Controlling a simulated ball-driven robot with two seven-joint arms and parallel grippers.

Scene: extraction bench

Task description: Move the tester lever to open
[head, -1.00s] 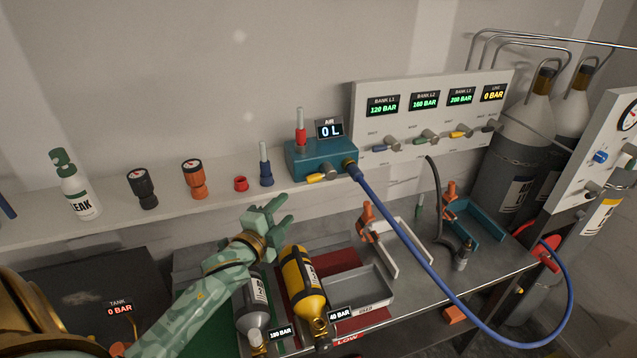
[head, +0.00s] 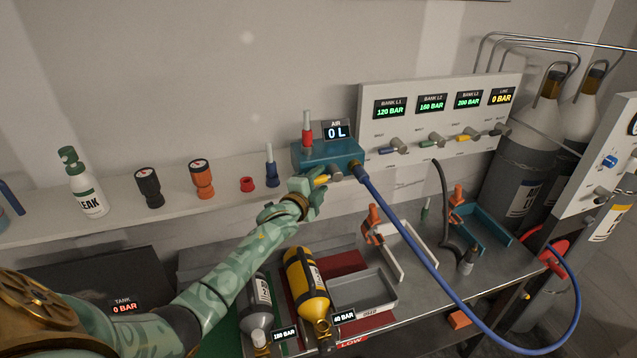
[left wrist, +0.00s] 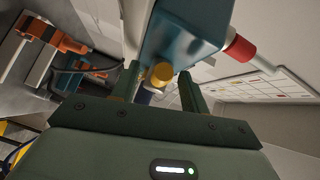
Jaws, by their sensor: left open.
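The tester is a teal box (head: 318,155) on the shelf, with a display (head: 337,132) reading AIR 0 L, a red fitting on top and a blue hose on its right. Its yellow lever (head: 321,180) sticks out low on the front face. My left gripper (head: 312,186) is open at the lever, with its fingers partly covering it. In the left wrist view the yellow lever end (left wrist: 161,75) lies between the two open fingers (left wrist: 160,88), below the teal box (left wrist: 185,35). I cannot tell whether a finger touches it. My right gripper is not in view.
A blue hose (head: 425,270) runs from the tester across the bench. Yellow (head: 305,285) and grey (head: 257,310) cylinders lie below my left forearm. A bank panel (head: 440,105) stands right of the tester. Small fittings, including a blue one (head: 270,168), stand on the shelf to the left.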

